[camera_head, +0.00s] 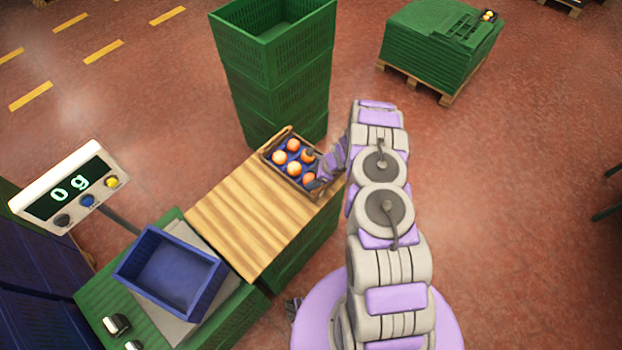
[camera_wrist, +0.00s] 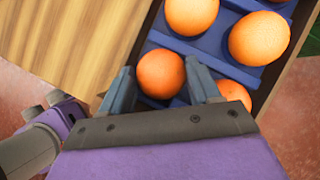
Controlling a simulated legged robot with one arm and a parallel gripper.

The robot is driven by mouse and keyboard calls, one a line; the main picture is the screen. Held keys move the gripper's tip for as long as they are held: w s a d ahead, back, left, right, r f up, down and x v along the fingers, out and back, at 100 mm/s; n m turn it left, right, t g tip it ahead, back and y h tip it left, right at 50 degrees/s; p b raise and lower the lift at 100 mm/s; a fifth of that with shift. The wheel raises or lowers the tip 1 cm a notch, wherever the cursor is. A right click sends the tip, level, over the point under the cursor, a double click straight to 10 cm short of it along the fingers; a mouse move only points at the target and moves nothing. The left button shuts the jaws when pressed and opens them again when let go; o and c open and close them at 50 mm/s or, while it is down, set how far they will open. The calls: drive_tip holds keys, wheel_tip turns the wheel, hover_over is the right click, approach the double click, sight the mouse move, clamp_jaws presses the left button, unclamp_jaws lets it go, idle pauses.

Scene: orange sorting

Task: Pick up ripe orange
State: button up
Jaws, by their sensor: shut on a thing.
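In the wrist view, my gripper (camera_wrist: 159,68) has one finger on each side of an orange (camera_wrist: 161,76) and is shut on it. This orange is deep orange in colour and lies at the near edge of the blue-lined crate (camera_wrist: 208,55). Another orange (camera_wrist: 232,93) is partly hidden behind the right finger. Lighter oranges (camera_wrist: 259,39) (camera_wrist: 191,13) lie farther in. In the head view, my gripper (camera_head: 316,170) is at the right side of the crate (camera_head: 270,163), among several oranges (camera_head: 293,145). I cannot tell whether the held orange is lifted.
The crate stands at the far end of a wooden table (camera_head: 255,220). An empty blue bin (camera_head: 172,268) sits on the scale, whose display (camera_head: 70,187) reads 0 g. Tall green crates (camera_head: 277,75) stand behind. A green stack (camera_head: 437,45) stands on a pallet at the back right.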

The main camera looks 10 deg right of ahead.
sight(312, 176)
drive_tip(key=shift+r, duration=0.15)
wheel_tip(312, 176, up, 10)
drive_tip(key=shift+f+p, duration=0.15)
drive_tip(key=shift+p, duration=0.65)
drive_tip(key=shift+w, duration=0.15)
